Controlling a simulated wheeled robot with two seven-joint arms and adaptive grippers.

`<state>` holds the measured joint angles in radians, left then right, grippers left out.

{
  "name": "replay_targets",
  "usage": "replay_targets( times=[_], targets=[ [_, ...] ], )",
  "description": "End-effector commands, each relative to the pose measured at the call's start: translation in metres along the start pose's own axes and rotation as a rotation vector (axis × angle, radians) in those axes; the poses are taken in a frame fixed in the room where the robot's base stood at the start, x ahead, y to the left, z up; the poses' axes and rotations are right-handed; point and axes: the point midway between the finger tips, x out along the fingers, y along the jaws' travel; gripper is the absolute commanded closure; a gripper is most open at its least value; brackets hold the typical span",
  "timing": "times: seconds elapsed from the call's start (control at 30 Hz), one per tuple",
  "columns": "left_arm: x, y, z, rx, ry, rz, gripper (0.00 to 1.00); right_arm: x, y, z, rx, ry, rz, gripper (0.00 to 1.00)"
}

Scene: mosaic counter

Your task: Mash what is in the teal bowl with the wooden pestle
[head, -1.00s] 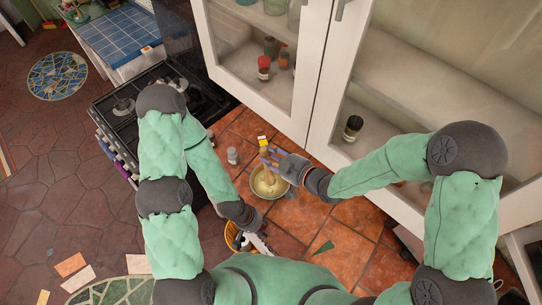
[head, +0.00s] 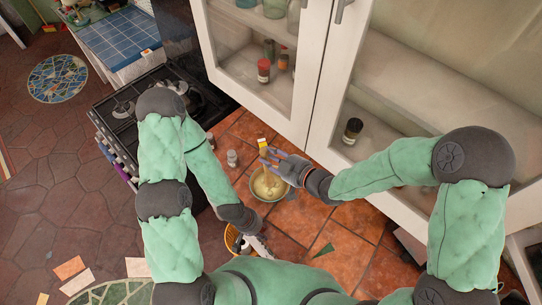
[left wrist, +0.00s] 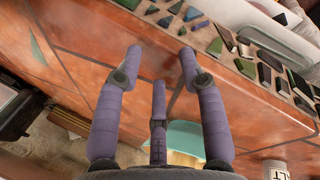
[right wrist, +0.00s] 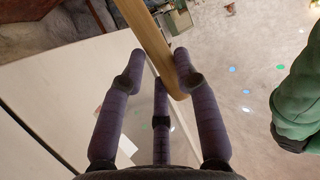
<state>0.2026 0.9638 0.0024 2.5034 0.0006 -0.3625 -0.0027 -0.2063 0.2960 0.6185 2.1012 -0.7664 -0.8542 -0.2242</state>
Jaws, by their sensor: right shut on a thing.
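The teal bowl (head: 256,193) stands on the tiled counter in the head view, with a pale yellow mass (head: 268,184) in it. Its teal side seems to show behind the fingers in the left wrist view (left wrist: 185,138). My right gripper (head: 272,160) is over the bowl's far right side. It is shut on the wooden pestle (right wrist: 153,45), which runs between its fingers in the right wrist view. The pestle's lower end is not clear in the head view. My left gripper (left wrist: 160,52) is open and empty, low over the counter on the near side of the bowl.
A small shaker (head: 232,158) stands left of the bowl. A yellow basket (head: 232,237) is near my left gripper. A yellow-and-white item (head: 262,142) shows just behind the bowl. Glass-doored cabinets (head: 320,75) border the back. Mosaic pieces (left wrist: 243,68) lie along a ledge.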

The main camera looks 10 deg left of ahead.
Motion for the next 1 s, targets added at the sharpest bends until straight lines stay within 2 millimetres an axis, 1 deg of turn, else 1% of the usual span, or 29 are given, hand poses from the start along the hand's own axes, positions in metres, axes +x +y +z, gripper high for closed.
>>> replay_targets(
  times=[0.03, 0.1, 0.4, 0.63, 1.0],
  targets=[
    [0.005, -0.002, 0.000, 0.000, 0.000, 0.000, 0.60, 0.002, 0.000, 0.005, -0.001, 0.001, 0.000, 1.00],
    [0.010, -0.003, 0.000, 0.000, 0.000, 0.000, 0.60, 0.003, -0.001, 0.009, -0.001, 0.001, 0.000, 1.00],
    [0.026, -0.009, -0.002, 0.000, 0.001, 0.000, 0.60, 0.009, -0.002, 0.026, -0.001, 0.001, 0.001, 1.00],
    [0.020, -0.007, 0.000, -0.004, -0.002, -0.001, 0.60, 0.006, -0.001, 0.015, -0.001, 0.002, 0.001, 1.00],
    [0.002, -0.001, 0.001, -0.007, -0.003, -0.001, 0.60, -0.001, 0.002, -0.014, -0.002, 0.002, 0.000, 1.00]
  ],
)
